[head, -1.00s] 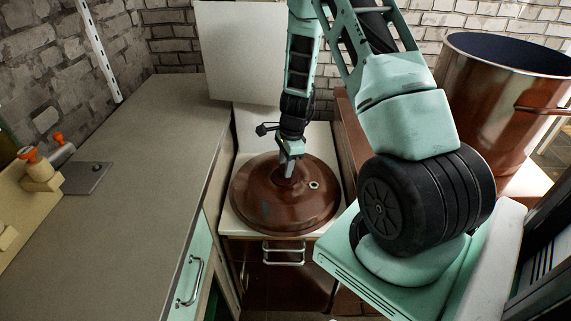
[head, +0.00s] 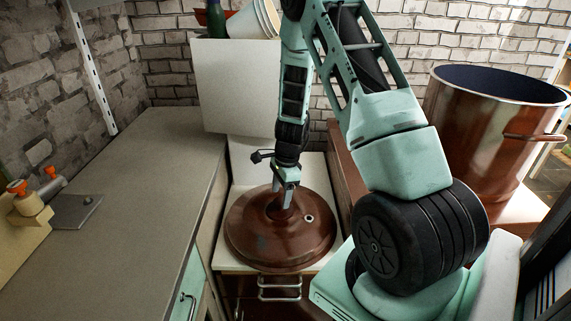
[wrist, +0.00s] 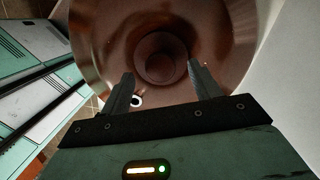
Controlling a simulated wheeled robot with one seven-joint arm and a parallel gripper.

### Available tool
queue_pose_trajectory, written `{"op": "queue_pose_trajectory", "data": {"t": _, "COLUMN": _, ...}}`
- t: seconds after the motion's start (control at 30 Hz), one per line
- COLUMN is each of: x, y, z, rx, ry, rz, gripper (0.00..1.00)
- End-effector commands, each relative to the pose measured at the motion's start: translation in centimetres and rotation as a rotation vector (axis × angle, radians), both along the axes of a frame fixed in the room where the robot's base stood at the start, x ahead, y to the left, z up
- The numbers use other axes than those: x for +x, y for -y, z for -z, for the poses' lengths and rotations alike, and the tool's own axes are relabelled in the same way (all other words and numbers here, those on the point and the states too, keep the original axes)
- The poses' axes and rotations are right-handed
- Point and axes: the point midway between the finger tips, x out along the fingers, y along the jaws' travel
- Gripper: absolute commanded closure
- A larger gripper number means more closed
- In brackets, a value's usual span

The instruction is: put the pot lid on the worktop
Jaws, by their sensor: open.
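The pot lid (head: 262,243) is a round, red-brown, shiny dome with a raised centre knob and a small pale-rimmed hole. It rests on the white top of a low cabinet (head: 325,175). My gripper (head: 283,203) points down at the knob, its jaws open. In the wrist view the lid (wrist: 95,30) fills the top, and its round knob (wrist: 160,58) lies between and just beyond the tips of my gripper (wrist: 160,80). I cannot tell whether either finger touches the knob. The grey worktop (head: 125,195) runs along the left and is mostly bare.
A big copper pot (head: 470,130) stands at the right, beyond my arm. A beige item with orange knobs (head: 30,205) and a dark plate (head: 75,210) sit at the worktop's left edge. A white panel (head: 240,85) rises behind the lid.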

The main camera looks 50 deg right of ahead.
Motion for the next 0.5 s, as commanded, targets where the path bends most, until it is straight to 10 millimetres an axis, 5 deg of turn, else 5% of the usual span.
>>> {"op": "queue_pose_trajectory", "data": {"t": 0.5, "x": -0.6, "y": 1.6, "z": -11.7, "rx": -0.003, "ry": 0.006, "rz": -0.001, "gripper": 0.38}}
